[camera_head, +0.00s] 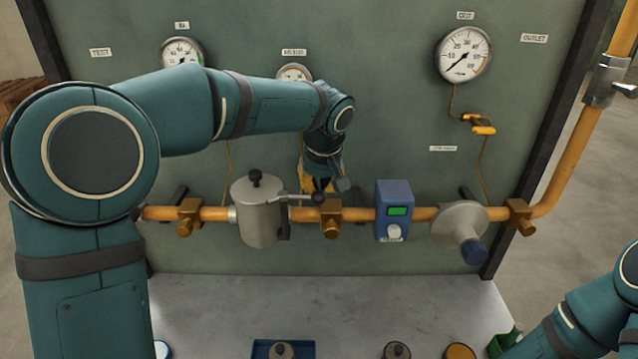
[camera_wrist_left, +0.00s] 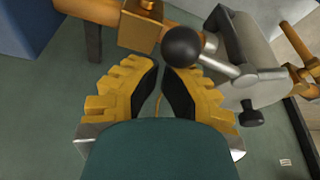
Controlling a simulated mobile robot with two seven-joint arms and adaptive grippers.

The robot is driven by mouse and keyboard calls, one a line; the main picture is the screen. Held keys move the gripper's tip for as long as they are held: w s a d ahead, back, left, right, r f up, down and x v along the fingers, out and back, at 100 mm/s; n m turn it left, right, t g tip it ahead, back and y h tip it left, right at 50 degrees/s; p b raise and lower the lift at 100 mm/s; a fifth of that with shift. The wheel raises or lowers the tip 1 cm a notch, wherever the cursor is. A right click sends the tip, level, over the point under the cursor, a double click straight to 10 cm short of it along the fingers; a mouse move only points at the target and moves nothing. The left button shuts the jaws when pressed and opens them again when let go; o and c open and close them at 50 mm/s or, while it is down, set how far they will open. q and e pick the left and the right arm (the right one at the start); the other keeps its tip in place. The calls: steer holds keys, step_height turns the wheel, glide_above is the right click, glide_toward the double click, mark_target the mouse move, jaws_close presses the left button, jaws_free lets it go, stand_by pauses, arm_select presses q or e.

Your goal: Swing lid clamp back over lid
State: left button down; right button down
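The grey metal pot (camera_head: 258,222) sits on the orange pipe. Its lid (camera_head: 247,189) is on top with a small black knob. The lid clamp (camera_head: 295,197) is a silver bar at the lid's right edge, pointing right, away from the lid's middle. In the left wrist view the clamp bar (camera_wrist_left: 232,70) ends in a black ball (camera_wrist_left: 182,46). My left gripper (camera_wrist_left: 160,68) has its yellow fingertips almost together, close to the ball, with nothing seen between them. In the head view its yellow fingers (camera_head: 318,184) are partly hidden by my wrist. My right gripper is outside the views.
A blue box with a green display (camera_head: 394,211) and a round grey fitting (camera_head: 459,222) sit on the pipe to the right. A brass pipe bracket (camera_head: 330,219) is just below my left gripper. Gauges hang on the panel above. Small items lie along the bench's front.

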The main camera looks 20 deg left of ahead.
mark_target(321, 195)
arm_select(q)
steer(key=shift+s+d+m, duration=0.25)
steer(key=shift+s+m, duration=0.15)
steer(key=shift+m, duration=0.2)
steer(key=s+m+h, duration=0.1)
steer(key=m, duration=0.1)
steer(key=s+d+m, duration=0.1)
steer(key=s+m, duration=0.1)
steer(key=shift+m+h, duration=0.4)
steer(key=s+m, duration=0.2)
steer(key=shift+m+h, duration=0.4)
steer(key=shift+s+a+m+h, duration=0.2)
steer(key=shift+s+a+m, duration=0.1)
steer(key=shift+s+m, duration=0.45)
steer(key=shift+s+a+m+h, duration=0.2)
steer(key=shift+s+a+m, duration=0.1)
steer(key=shift+s+m, duration=0.4)
steer(key=shift+s+n, duration=0.15)
steer(key=shift+n, duration=0.1)
